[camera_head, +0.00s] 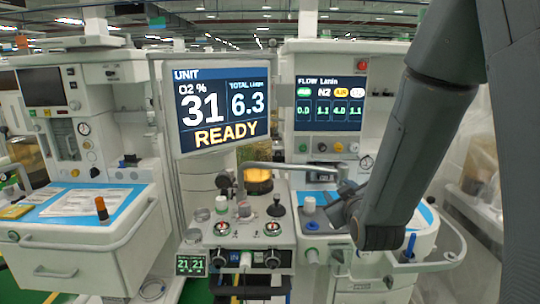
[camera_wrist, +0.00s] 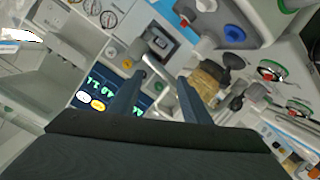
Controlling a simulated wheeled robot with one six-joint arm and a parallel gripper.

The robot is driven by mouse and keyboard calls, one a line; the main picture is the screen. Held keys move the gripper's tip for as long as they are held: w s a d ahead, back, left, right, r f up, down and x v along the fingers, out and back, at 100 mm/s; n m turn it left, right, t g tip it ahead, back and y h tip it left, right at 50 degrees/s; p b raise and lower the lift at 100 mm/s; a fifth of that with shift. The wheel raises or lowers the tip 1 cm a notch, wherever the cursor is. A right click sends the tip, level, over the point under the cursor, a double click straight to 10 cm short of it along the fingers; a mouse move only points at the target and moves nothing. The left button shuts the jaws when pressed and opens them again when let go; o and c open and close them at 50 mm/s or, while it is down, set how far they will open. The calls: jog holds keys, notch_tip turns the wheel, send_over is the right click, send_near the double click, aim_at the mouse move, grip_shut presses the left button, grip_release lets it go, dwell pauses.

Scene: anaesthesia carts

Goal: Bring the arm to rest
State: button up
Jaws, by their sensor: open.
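My arm hangs down from the upper right in the head view, in front of the right-hand cart, and bends at a joint low in the picture. My gripper (camera_head: 322,203) points left from there, partly hidden by the arm link, close to the cart's front. In the wrist view my gripper (camera_wrist: 162,78) shows two dark fingers spread apart with nothing held between them. Behind the fingers are the flow screen (camera_wrist: 100,92) and an amber canister (camera_wrist: 208,80), both seen tilted.
The large monitor (camera_head: 222,107) reads READY. The flow display (camera_head: 331,102) stands right of it. A grey bar (camera_head: 290,167) crosses near the amber canister (camera_head: 258,181). Below is a panel of knobs (camera_head: 245,229). Another cart with a blue-topped drawer (camera_head: 95,222) stands at left.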

jog(key=s+f+m+g, duration=0.2)
jog(key=s+f+g, duration=0.3)
jog(key=s, duration=0.3)
jog(key=s+f+m+g, duration=0.2)
jog(key=s+f+g, duration=0.4)
jog(key=s, duration=0.2)
jog(key=s+m+g, duration=0.2)
jog(key=s+g, duration=0.2)
jog(key=s, duration=0.7)
jog(key=shift+r, duration=0.35)
jog(key=shift+d, duration=0.1)
dwell(1.4)
